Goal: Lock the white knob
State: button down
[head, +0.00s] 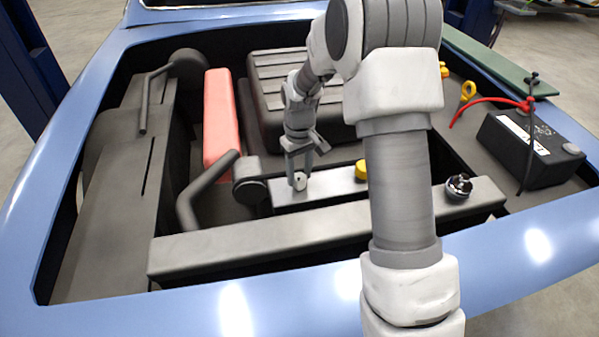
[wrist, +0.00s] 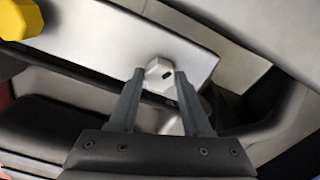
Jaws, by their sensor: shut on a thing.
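The white knob (head: 299,181) sits on the left part of a silver panel in the engine bay, in the head view. In the wrist view the white knob (wrist: 159,72) shows a faceted, light body with a small dark slot on its face. My gripper (head: 298,172) reaches down to it from above in the head view. In the wrist view my gripper (wrist: 157,76) has its two dark fingers on either side of the knob, shut on it. The fingertips hide the knob's sides.
A yellow cap (head: 361,169) stands on the silver panel (head: 325,188), right of the knob. A black hose (head: 205,190) curves at the left. A dark bar (head: 330,228) runs in front. A battery (head: 530,148) with a red cable is at the right.

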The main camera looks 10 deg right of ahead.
aim_at(300, 177)
jog(key=m, duration=0.6)
jog(key=shift+r+p, duration=0.1)
jog(key=shift+p, duration=0.25)
jog(key=m+p, duration=0.1)
jog(key=m, duration=0.5)
jog(key=shift+m, duration=0.3)
jog(key=shift+c, duration=1.8)
grip_release()
notch_tip(300, 177, up, 17)
jog(key=p, duration=0.2)
jog(key=shift+r, duration=0.15)
jog(key=shift+r, duration=0.1)
